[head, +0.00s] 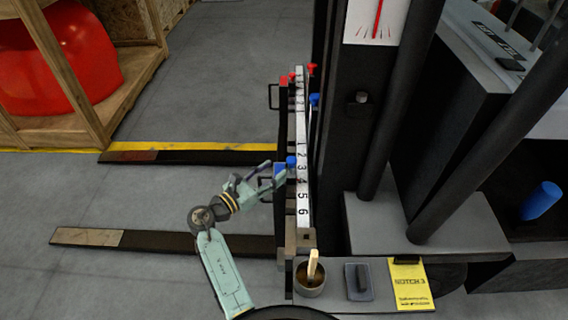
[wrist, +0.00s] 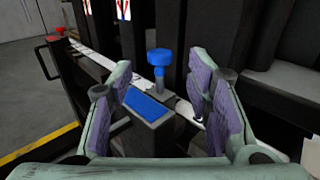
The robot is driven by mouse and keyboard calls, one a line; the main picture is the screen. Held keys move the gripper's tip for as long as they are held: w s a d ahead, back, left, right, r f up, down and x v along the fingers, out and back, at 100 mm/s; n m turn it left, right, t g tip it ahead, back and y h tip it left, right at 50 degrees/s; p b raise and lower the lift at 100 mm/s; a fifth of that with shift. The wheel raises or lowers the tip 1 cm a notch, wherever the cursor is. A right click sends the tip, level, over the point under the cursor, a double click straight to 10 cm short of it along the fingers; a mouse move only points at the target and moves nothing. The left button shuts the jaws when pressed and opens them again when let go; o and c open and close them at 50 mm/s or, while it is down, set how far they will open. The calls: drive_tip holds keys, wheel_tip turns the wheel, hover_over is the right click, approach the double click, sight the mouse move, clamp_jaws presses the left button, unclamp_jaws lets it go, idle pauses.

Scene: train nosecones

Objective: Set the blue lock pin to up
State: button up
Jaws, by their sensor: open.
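In the head view the pin head (head: 291,161) shows beside the numbered white scale (head: 302,180). My gripper (head: 274,174) is open and empty. In the wrist view its two fingers (wrist: 165,105) stand to the left and right of the pin and blue-topped block, apart from the pin head. Whether the fingers touch the block cannot be told.
Red pins (head: 312,69) and another blue pin (head: 315,99) stand farther along the rail. Dark forks (head: 170,242) lie over the floor at left. A cup (head: 309,279) and yellow notepad (head: 410,283) sit on the near ledge. The dark mast (head: 345,150) stands close at right.

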drive_tip(key=shift+v, duration=1.7)
